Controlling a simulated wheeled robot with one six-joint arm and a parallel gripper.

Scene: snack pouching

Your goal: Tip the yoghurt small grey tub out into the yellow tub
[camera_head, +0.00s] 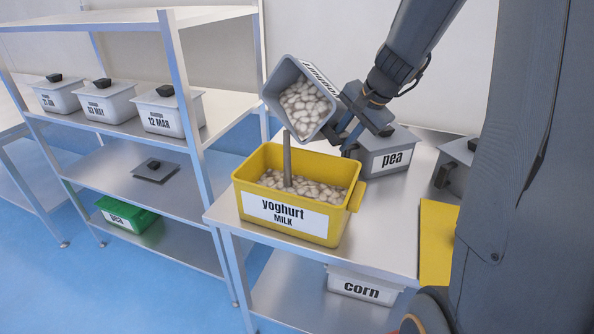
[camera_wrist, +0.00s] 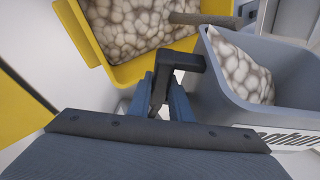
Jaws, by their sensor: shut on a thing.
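The small grey tub (camera_head: 281,88) is held tilted above the yellow tub, its open mouth facing the camera and down. Whitish lumpy pieces still lie inside it. The yellow tub (camera_head: 246,181), labelled "yoghurt MILK", stands upright on the metal table and holds similar pieces. A grey rod-like shape (camera_head: 287,160) stands between the grey tub's lower edge and the contents of the yellow tub. My gripper (camera_head: 342,132) is shut on the grey tub at its right side. In the wrist view the grey tub (camera_wrist: 292,118) is at right and the yellow tub (camera_wrist: 88,45) at upper left.
A grey lidded tub labelled "pea" (camera_head: 388,157) stands behind my gripper on the table (camera_head: 376,225). A yellow panel (camera_head: 437,240) is at right. A "corn" tub (camera_head: 362,287) is on the lower shelf. The left rack (camera_head: 100,175) holds dated lidded tubs and a green tub (camera_head: 125,213).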

